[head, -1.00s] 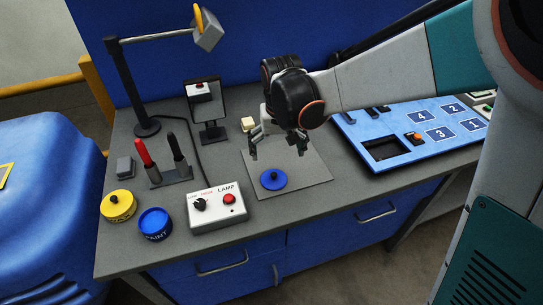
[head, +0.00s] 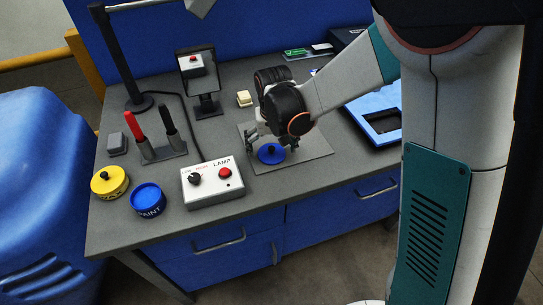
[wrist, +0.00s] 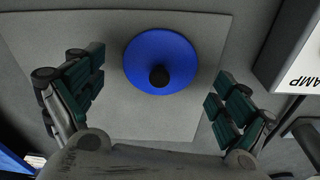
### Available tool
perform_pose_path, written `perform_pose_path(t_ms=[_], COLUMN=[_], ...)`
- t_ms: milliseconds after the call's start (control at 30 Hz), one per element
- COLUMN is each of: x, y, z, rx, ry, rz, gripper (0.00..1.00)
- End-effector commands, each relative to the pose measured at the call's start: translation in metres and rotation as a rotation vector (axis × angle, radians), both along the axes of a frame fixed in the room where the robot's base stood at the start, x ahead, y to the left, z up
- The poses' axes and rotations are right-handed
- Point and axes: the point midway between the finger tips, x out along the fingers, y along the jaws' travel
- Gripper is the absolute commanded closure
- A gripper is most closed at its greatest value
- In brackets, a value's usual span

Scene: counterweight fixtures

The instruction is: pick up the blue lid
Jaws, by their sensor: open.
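The blue lid (head: 271,154) is a flat round disc with a black knob, lying on a grey mat (head: 311,157) on the bench. In the wrist view the lid (wrist: 161,52) lies between and ahead of my two fingers, with its black knob toward me. My gripper (head: 272,143) is just above and behind the lid in the head view. In the wrist view my gripper (wrist: 160,100) has its fingers wide apart, with nothing between them touching. The far side of the lid is partly hidden by my gripper in the head view.
A lamp control box (head: 212,182) stands left of the mat. An open blue paint pot (head: 148,199), a yellow-lidded pot (head: 109,181) and a pen holder (head: 163,151) are further left. A blue panel (head: 386,108) lies to the right. A small mirror stand (head: 207,104) stands behind.

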Motion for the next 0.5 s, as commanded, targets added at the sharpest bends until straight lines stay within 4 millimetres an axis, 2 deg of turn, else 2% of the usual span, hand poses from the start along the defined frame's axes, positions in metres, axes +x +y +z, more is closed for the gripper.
perform_pose_path(t_ms=[67, 267, 500], x=[0.0008, 0.0007, 0.0007], y=[0.0, 0.0, 0.0], z=[-0.0077, -0.007, -0.0068], rx=[0.0, 0.0, 0.0], ry=[0.0, 0.0, 0.0], rz=[0.0, 0.0, 0.0], gripper=[0.06, 0.06, 0.56])
